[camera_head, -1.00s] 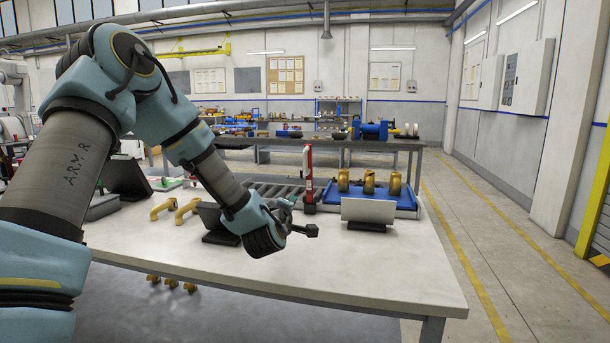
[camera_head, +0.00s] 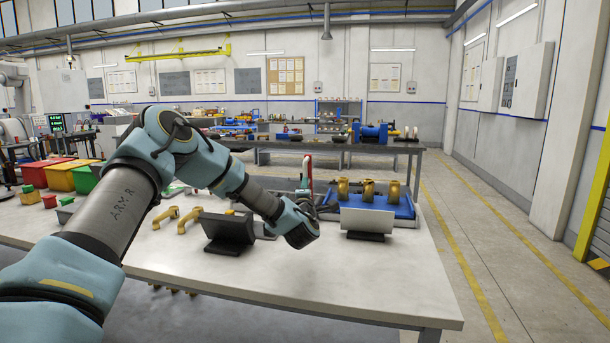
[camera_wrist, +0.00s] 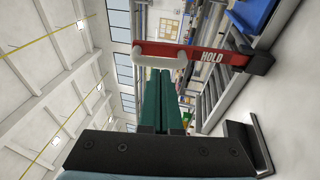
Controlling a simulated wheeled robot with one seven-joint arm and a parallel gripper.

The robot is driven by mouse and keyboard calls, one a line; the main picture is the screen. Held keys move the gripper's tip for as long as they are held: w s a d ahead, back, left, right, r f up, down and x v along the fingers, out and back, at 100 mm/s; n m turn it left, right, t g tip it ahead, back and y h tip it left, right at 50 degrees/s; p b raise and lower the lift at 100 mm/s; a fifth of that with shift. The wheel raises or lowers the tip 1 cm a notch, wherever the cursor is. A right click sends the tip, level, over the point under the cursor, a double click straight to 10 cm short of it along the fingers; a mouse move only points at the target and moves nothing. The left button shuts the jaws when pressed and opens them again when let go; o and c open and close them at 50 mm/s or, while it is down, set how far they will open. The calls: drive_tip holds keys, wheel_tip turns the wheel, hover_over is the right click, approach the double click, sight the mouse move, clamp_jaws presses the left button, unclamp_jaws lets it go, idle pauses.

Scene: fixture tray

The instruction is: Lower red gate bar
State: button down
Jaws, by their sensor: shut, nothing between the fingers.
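The red gate bar (camera_head: 306,167) stands upright beside the blue tray in the head view, its lower part hidden behind my wrist. In the wrist view, the bar (camera_wrist: 208,55) bears the word HOLD and runs from a black block (camera_wrist: 261,63) at the right to its free end at the left. A pale handle (camera_wrist: 160,62) sits near that free end. My gripper (camera_wrist: 166,74) is shut and empty, its green fingers pointing at the bar close to the handle. I cannot tell whether they touch.
A blue tray (camera_head: 385,207) with yellow parts (camera_head: 368,190) lies right of the bar. Dark-based panels (camera_head: 366,222) (camera_head: 228,230) stand on the white table (camera_head: 330,290). Yellow handles (camera_head: 190,218) lie at left. The table's front is clear.

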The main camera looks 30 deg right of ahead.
sight(310, 165)
drive_tip(key=shift+p+x, duration=0.5)
drive_tip(key=shift+x, duration=1.05)
drive_tip(key=shift+w+d+r+g, duration=0.15)
drive_tip(key=shift+w+r+g, duration=0.05)
drive_tip(key=shift+r+g, duration=0.1)
drive_tip(key=w+d, duration=0.1)
drive_tip(key=w+d+r+g+y, duration=0.1)
drive_tip(key=w+d, duration=0.1)
drive_tip(key=w+d+r+g+p, duration=0.1)
drive_tip(key=shift+w+d+r+m, duration=0.15)
drive_tip(key=shift+w+d+m, duration=0.2)
drive_tip(key=shift+m, duration=0.05)
drive_tip(key=shift+s+a+r, duration=0.15)
drive_tip(key=shift+a+r, duration=0.05)
drive_tip(key=shift+a, duration=0.1)
drive_tip(key=shift+d+f, duration=0.1)
